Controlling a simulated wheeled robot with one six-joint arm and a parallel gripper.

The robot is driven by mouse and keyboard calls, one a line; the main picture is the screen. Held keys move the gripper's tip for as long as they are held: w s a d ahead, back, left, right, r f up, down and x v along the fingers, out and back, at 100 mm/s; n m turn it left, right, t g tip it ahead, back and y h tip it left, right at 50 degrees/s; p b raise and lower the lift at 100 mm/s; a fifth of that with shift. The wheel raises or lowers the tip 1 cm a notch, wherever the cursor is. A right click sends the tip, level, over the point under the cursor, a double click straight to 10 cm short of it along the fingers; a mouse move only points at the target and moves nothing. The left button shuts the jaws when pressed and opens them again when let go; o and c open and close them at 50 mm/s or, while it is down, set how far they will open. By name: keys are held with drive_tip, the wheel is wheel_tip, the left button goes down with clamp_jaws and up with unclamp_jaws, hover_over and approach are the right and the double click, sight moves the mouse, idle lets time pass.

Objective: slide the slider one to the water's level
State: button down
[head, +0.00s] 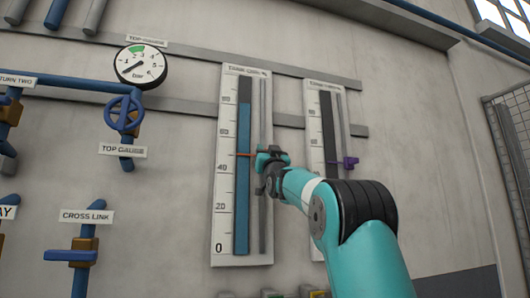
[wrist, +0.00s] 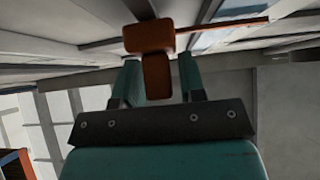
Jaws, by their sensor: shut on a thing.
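The left gauge board (head: 228,255) has a scale from 0 up past 80 and a tall tube. The blue water (head: 243,130) in the tube tops out near the 80 mark. The orange slider's pointer (head: 245,155) crosses the tube between 40 and 60, well below the water's top. My gripper (head: 268,160) is at the board's right side rail and hides the slider's knob there. In the wrist view my gripper (wrist: 158,62) is shut on the orange slider (wrist: 150,38), with the knob between its fingers and the pointer reaching right.
A second gauge board (head: 316,150) with a purple slider (head: 350,162) is close on the right, partly behind my arm. A round pressure dial (head: 140,65), a blue valve wheel (head: 124,112) and pipes are on the left.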

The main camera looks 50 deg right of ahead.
drive_tip(key=p, duration=1.3)
approach(266, 99)
drive_tip(key=r, duration=0.1)
drive_tip(key=w+r, duration=0.2)
drive_tip(key=r, duration=0.1)
drive_tip(key=shift+w+a, duration=0.15)
drive_tip(key=shift+a, duration=0.1)
drive_tip(key=c, duration=1)
unclamp_jaws()
drive_tip(key=shift+o, duration=0.2)
drive_tip(key=b+v, duration=1.4)
drive_tip(key=v, duration=0.3)
drive_tip(key=shift+f, duration=0.25)
